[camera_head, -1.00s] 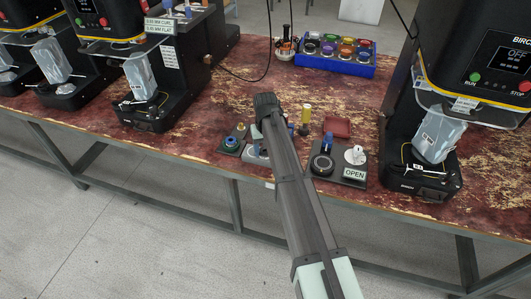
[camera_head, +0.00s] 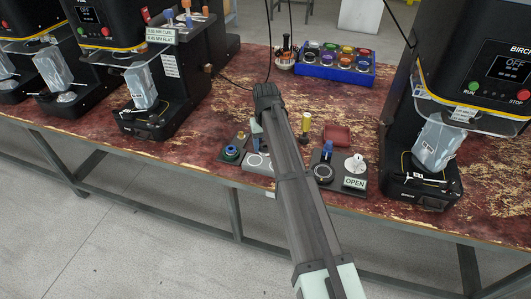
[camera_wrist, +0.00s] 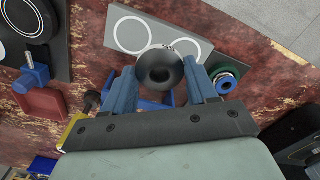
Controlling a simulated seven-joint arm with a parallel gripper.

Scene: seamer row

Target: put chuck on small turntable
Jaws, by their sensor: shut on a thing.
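My gripper (camera_wrist: 157,88) is shut on a dark, rounded piece with a hole in its middle, which I take for the chuck (camera_wrist: 160,66). Blue jaws flank it in the wrist view. Beyond it lies a grey plate (camera_wrist: 128,33) with two white circles, partly behind the chuck; this plate also shows in the head view (camera_head: 255,165). A black disc with a white ring (camera_wrist: 22,15) sits on a dark board, also in the head view (camera_head: 323,173). I cannot tell which is the small turntable. In the head view my arm hides the chuck.
A blue-green round piece (camera_head: 231,152) sits left of the grey plate. A blue lever, a white knob (camera_head: 355,164) and an OPEN label (camera_head: 355,183) stand right of it. A red pad (camera_head: 337,135), a blue tray of coloured pots (camera_head: 335,68) and black seamers flank the space.

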